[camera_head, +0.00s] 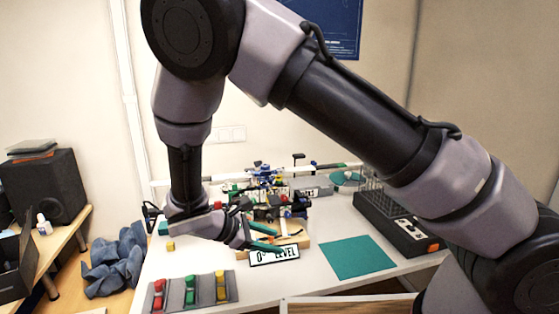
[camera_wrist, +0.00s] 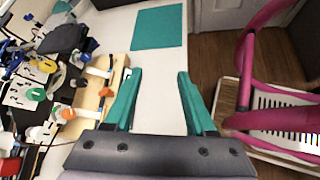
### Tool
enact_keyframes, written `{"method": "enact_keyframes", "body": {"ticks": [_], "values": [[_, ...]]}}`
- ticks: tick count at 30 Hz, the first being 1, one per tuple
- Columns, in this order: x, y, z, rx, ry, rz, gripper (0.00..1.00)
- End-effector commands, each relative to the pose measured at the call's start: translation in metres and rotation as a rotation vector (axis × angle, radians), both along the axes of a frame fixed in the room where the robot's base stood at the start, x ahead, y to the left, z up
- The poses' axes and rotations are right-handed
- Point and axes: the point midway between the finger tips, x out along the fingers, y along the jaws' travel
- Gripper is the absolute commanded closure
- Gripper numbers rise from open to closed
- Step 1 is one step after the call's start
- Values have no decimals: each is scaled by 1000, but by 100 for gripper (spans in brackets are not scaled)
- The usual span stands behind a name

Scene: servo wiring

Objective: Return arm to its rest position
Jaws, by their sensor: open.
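My gripper (camera_wrist: 155,98) is open, with its two teal fingers apart and nothing between them in the wrist view. In the head view my gripper (camera_head: 262,238) hangs over the white table (camera_head: 305,277), close to the front of a wooden tray (camera_head: 300,240) and just above a plate reading "0° LEVEL" (camera_head: 275,256). My arm bends high across the head view and hides part of the table and wall.
A teal mat (camera_head: 356,257) lies on the table's right side. Behind it stands a black device with an orange switch (camera_head: 395,222). A rack with red, green and yellow items (camera_head: 194,292) is at front left. A pink chair (camera_wrist: 245,75) stands beyond the table edge.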

Motion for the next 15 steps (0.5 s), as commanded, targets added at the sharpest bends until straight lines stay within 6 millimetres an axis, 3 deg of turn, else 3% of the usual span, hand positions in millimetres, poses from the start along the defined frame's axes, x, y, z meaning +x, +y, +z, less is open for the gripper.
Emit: {"method": "enact_keyframes", "body": {"ticks": [1, 6, 15], "values": [[8, -12, 18, 80, 6, -95, 44], [22, -48, 70, 322, 1, -376, 44], [33, -119, 167, 741, -89, -837, 44]]}}
